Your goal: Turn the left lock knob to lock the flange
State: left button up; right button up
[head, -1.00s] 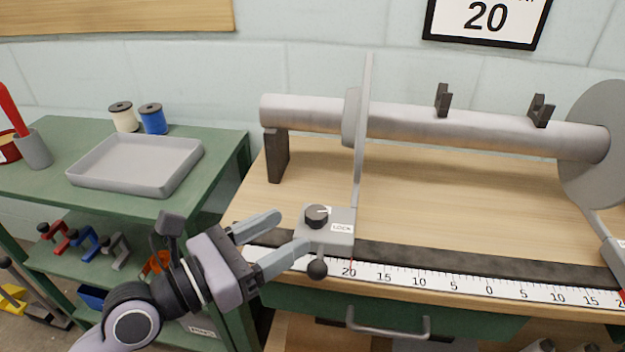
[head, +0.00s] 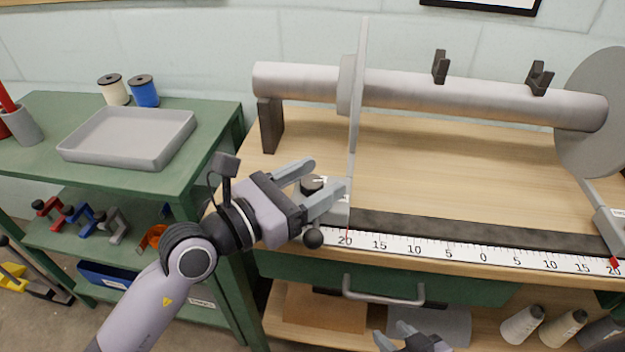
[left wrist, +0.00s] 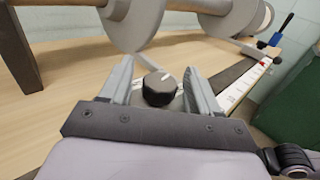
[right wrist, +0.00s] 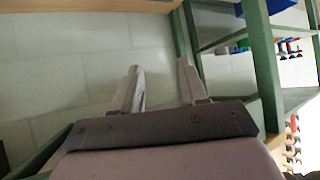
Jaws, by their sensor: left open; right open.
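The left lock knob (head: 313,184) is a black round knob with a white mark, on the grey lock block (head: 338,213) at the foot of the left flange (head: 358,95). In the left wrist view the knob (left wrist: 159,88) lies between the two open fingers of my left gripper (left wrist: 160,82), with a visible gap on either side. In the head view my left gripper (head: 318,182) has one finger behind the knob and one in front. My right gripper (right wrist: 160,85) is open and empty; in the head view only its tip shows at the bottom edge.
A grey roller (head: 420,93) spans above the bench between the left flange and a right flange (head: 597,115). A ruler (head: 450,247) runs along the front edge above a drawer handle (head: 384,291). A green side table with a grey tray (head: 128,137) stands left.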

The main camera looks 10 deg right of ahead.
pick_arm(q)
jog(key=c, duration=1)
jog(key=shift+o, duration=0.2)
jog(key=g+b, duration=0.1)
jog(key=b, duration=0.1)
jog(key=shift+f+m+h+b, duration=0.3)
jog(key=shift+m+b, duration=0.05)
jog(key=shift+m, duration=0.05)
jog(key=shift+g+b, duration=0.3)
jog(key=shift+b, duration=0.25)
jog(key=shift+m+g+b, duration=0.3)
jog(key=shift+m+b, duration=0.1)
jog(key=shift+b, duration=0.15)
jog(key=shift+m+g+h+b, duration=0.4)
jog(key=shift+g+h+b, duration=0.15)
jog(key=shift+b, duration=0.4)
jog(key=shift+r+m+g+b, duration=0.25)
jog(key=shift+m+g+b, duration=0.05)
jog(key=shift+g+b, duration=0.3)
pick_arm(e)
jog(key=shift+n+t+y, duration=0.6)
jog(key=shift+t+y, duration=0.1)
jog(key=w+a, duration=0.1)
jog(key=a, duration=0.1)
jog(key=w+a, duration=0.1)
jog(key=a, duration=0.1)
jog(key=shift+w+f, duration=0.15)
pick_arm(q)
jog(key=o, duration=1)
jog(key=shift+c, duration=0.2)
